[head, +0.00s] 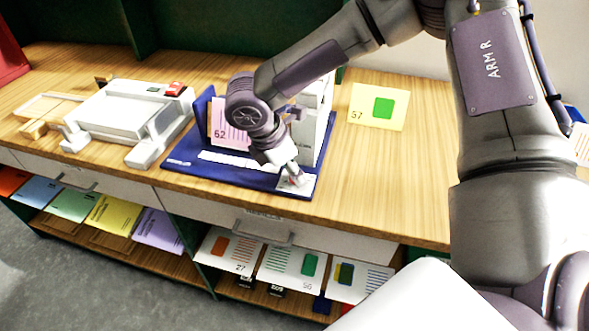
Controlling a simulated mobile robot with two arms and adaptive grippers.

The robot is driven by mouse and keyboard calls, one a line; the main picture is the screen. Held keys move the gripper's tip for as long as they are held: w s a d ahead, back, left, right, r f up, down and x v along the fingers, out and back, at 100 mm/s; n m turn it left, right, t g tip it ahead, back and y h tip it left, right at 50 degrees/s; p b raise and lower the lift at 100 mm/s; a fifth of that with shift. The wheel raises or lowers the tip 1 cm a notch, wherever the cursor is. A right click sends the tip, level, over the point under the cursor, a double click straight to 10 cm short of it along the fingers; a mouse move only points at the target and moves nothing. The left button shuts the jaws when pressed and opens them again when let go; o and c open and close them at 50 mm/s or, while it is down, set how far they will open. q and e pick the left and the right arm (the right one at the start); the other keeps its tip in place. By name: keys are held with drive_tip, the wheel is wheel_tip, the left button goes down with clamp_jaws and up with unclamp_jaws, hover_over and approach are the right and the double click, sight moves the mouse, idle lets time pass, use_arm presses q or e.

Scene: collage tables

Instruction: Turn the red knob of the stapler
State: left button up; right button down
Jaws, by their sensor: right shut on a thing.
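The stapler, as far as I can tell, is the device with a blue base (225,172) and a white upright body (319,118) at the middle of the table. A pink card marked 62 (217,125) stands on it, partly behind my right wrist. My right gripper (295,180) reaches down to the front right corner of the base. It is shut on a small reddish part there, which looks like the red knob; the fingers hide most of it. My left gripper is not in view.
A white machine (112,112) with a red block (175,89) stands to the left on the wooden table. A yellow card with a green square (378,106) lies at the right. Several cards lie on the shelves below. The tabletop right of the stapler is mostly clear.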

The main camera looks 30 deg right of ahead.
drive_tip(key=m+g, duration=0.1)
drive_tip(key=m, duration=0.3)
drive_tip(key=shift+w+m+g+y, duration=0.1)
drive_tip(key=shift+m+g+y, duration=0.2)
drive_tip(key=shift+g, duration=0.1)
drive_tip(key=shift+w+d+m+g+y+p, duration=0.1)
drive_tip(key=shift+m+g+y+p, duration=0.2)
drive_tip(key=shift+m, duration=0.95)
drive_tip(key=shift+w+d+m+g+y+p, duration=0.15)
drive_tip(key=shift+m+g+y, duration=0.2)
drive_tip(key=shift+m, duration=0.9)
drive_tip(key=shift+s+a, duration=0.1)
drive_tip(key=c, duration=0.8)
unclamp_jaws()
